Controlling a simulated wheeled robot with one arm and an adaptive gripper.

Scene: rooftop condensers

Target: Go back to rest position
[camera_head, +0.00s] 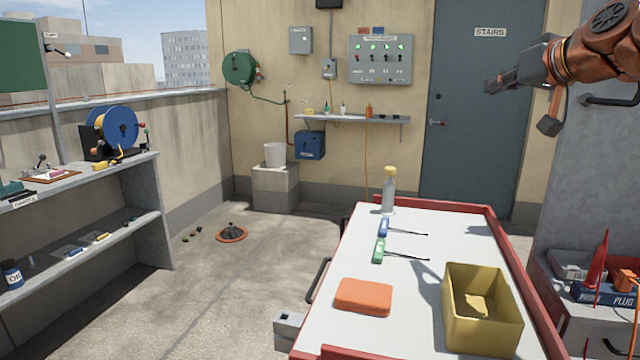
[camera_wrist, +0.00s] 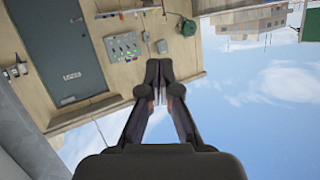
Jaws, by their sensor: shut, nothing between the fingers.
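My gripper (camera_head: 497,84) is raised at the upper right of the head view, in front of the stairs door (camera_head: 477,110) and pointing left. In the wrist view my gripper (camera_wrist: 159,88) has its fingers together with nothing between them. The wrist picture is upside down, with the door (camera_wrist: 65,62), the wall panel and the sky around the fingers. My gripper is well above the cart (camera_head: 408,260) and touches nothing that I can see.
A shelf (camera_head: 110,172) stands left. A grey block (camera_head: 592,170) is close below my arm at right. The floor left of the cart is mostly free.

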